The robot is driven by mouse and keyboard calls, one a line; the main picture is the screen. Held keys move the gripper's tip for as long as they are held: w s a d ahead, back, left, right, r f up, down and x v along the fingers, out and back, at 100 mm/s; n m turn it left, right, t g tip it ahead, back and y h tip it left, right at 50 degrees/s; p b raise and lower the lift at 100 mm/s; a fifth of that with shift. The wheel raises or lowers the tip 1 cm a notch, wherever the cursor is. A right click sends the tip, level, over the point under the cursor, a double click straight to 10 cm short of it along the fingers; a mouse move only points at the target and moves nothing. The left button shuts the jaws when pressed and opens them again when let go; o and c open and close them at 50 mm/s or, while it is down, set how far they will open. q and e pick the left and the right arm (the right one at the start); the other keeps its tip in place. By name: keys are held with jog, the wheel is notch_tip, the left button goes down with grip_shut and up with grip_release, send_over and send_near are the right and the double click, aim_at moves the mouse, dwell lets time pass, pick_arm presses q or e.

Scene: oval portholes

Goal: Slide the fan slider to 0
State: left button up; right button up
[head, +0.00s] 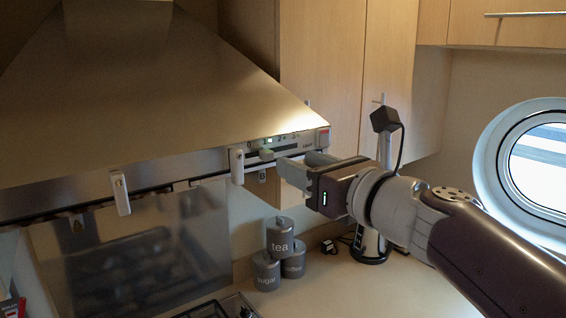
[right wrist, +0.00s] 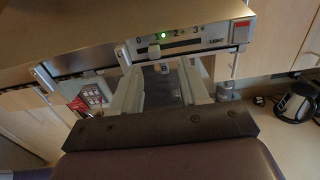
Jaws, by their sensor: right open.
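The fan slider's knob (right wrist: 154,50) sits near the left part of its slot on the hood's control panel, below the 1 mark and right of the 0, as the right wrist view shows. In the right wrist view the fingers (right wrist: 160,74) reach up below the slot; I cannot tell whether either touches the knob. My left gripper is not in view.
A green light (right wrist: 163,36) is lit on the panel, and a red-marked light switch (right wrist: 240,32) is at its right end. White hanging fittings (head: 237,166) are along the hood's edge left of the knob. Canisters (head: 280,238) and a chrome appliance (head: 371,243) stand on the counter below.

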jog(key=b+v, duration=0.1)
jog(key=v, duration=0.5)
jog(key=shift+s, duration=0.15)
jog(key=shift+d, duration=0.15)
